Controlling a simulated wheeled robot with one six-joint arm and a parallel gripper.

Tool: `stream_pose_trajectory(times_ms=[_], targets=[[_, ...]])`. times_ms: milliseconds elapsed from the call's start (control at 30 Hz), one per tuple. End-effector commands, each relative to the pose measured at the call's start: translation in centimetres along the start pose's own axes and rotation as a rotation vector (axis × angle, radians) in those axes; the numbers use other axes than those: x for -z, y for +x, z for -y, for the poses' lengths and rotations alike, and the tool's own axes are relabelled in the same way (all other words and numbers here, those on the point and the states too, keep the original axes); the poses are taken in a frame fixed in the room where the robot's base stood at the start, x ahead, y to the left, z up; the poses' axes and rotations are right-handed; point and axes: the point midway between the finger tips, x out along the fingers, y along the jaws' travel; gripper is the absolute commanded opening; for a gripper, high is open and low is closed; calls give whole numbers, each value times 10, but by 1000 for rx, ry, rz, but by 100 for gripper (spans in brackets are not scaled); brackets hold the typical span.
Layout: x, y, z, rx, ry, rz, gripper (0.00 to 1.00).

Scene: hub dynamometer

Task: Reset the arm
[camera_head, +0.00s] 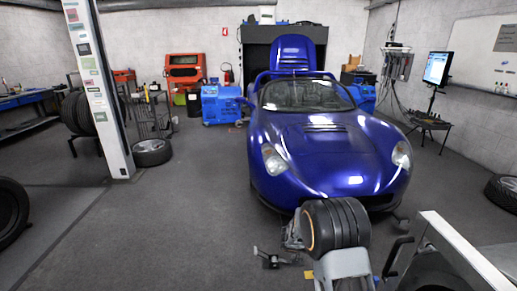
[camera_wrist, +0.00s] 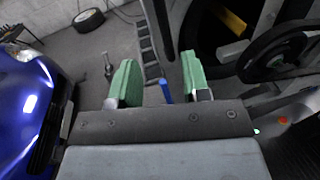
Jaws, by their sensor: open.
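In the wrist view, my gripper (camera_wrist: 158,68) shows as two green fingers set well apart. It is open, with no object shut between them. A short blue upright piece (camera_wrist: 165,92) shows in the gap, and I cannot tell how far below the fingers it is. The front of the blue car (camera_wrist: 28,95) is at the left of this view. I cannot clearly make out my gripper in the head view.
The blue car (camera_head: 325,150) stands in the middle. A black ribbed, tyre-like cylinder (camera_head: 340,222) is before its nose. A white post (camera_head: 103,90) rises at left, with a tyre (camera_head: 152,152) beside it. A screen (camera_head: 438,67) stands at right.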

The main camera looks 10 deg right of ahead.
Motion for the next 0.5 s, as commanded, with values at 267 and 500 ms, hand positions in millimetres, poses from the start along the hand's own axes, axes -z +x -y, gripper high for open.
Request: stream_pose_trajectory(times_ms=[267,500], targets=[[40,-14,70,270,220,-418,43],[3,-68,125,612,632,-861,43]])
